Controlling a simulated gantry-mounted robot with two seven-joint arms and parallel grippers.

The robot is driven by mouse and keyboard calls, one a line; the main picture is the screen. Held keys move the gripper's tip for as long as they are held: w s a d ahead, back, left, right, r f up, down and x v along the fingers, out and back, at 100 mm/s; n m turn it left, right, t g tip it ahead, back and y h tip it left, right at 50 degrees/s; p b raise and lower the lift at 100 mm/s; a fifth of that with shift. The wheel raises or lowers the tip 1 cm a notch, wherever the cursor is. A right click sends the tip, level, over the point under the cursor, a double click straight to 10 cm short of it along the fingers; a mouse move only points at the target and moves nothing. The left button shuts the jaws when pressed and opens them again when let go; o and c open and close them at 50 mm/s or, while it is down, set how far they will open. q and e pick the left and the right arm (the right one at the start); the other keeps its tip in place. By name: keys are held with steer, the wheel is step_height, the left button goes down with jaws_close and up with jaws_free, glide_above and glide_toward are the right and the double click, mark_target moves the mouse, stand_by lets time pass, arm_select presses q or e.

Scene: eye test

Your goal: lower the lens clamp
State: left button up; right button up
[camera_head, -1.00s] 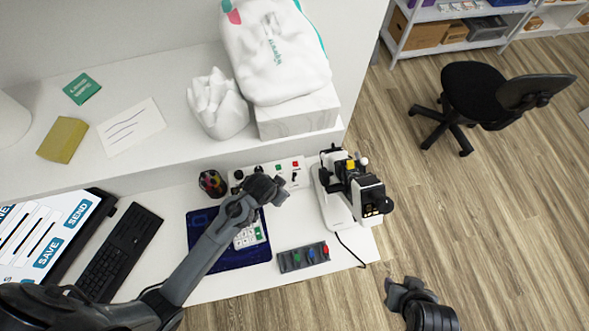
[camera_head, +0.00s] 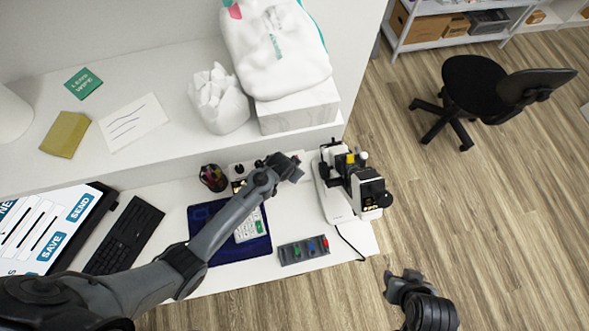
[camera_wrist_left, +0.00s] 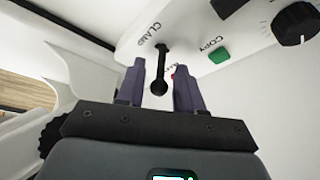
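In the left wrist view a black lever with a round knob (camera_wrist_left: 159,87) stands out from the white control panel (camera_wrist_left: 190,25) beside the word CLAMP. My left gripper (camera_wrist_left: 158,78) is open, with one finger on each side of the lever and gaps showing between. In the head view my left gripper (camera_head: 296,167) is over the right part of the panel and hides the lever. The white and black lens instrument (camera_head: 333,200) stands just right of it. My right gripper (camera_head: 402,281) hangs over the floor at the lower right, apart from everything; its finger opening is unclear.
A green COPY button (camera_wrist_left: 219,54) and a black dial (camera_wrist_left: 296,23) sit near the lever; a red button is partly hidden behind a finger. A shelf (camera_head: 170,165) overhangs behind.

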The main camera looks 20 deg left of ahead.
arm_select(q)
steer(key=shift+w+f, duration=0.2)
steer(key=shift+f, duration=0.3)
steer(key=shift+c, duration=0.4)
jaws_close()
steer(key=shift+w+d+r+g+y+p, duration=0.1)
steer(key=shift+w+d+g+y+p, duration=0.15)
steer(key=shift+g+y+p, duration=0.2)
steer(key=shift+w+d+g+y, duration=0.1)
steer(key=shift+d+g+y, duration=0.15)
steer(key=shift+y, duration=0.1)
steer(key=shift+w+d+f+m+g+y, duration=0.1)
steer(key=shift+d+f+m+g+y, duration=0.2)
steer(key=shift+y, duration=0.4)
steer(key=shift+a+f+g+b, duration=0.1)
steer(key=shift+a+g+b, duration=0.05)
steer(key=shift+g+b, duration=0.15)
steer(key=shift+o, duration=0.4)
jaws_free()
